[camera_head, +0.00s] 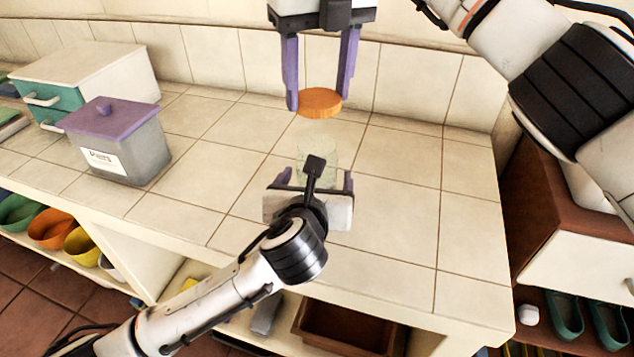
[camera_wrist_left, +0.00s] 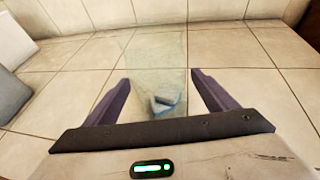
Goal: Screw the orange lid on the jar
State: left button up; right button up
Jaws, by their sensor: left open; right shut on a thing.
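The orange lid (camera_head: 320,103) is a flat round disc. My right gripper (camera_head: 318,97) points down and is shut on it, with a purple finger at each side. It hangs above and behind the jar. The clear glass jar (camera_head: 318,152) stands on the tiled counter, its lower part hidden by my left gripper (camera_head: 316,179). In the left wrist view the see-through jar (camera_wrist_left: 155,58) appears between the two open purple fingers (camera_wrist_left: 160,78). Gaps show beside it, and I cannot tell whether either finger touches. A blue-grey piece (camera_wrist_left: 166,98) shows through its lower part.
A grey bin with a purple lid (camera_head: 106,117) and a white drawer box (camera_head: 90,70) stand on the counter's left. The tiled wall (camera_head: 215,60) runs behind. The counter (camera_head: 395,215) right of the jar is clear.

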pick_arm(q)
jog(key=shift+x, duration=1.95)
jog(key=c, duration=1.6)
pick_arm(e)
jog(key=shift+f, duration=2.5)
jog(key=shift+f, duration=0.1)
jog(key=shift+f, duration=0.8)
jog(key=shift+f, duration=0.55)
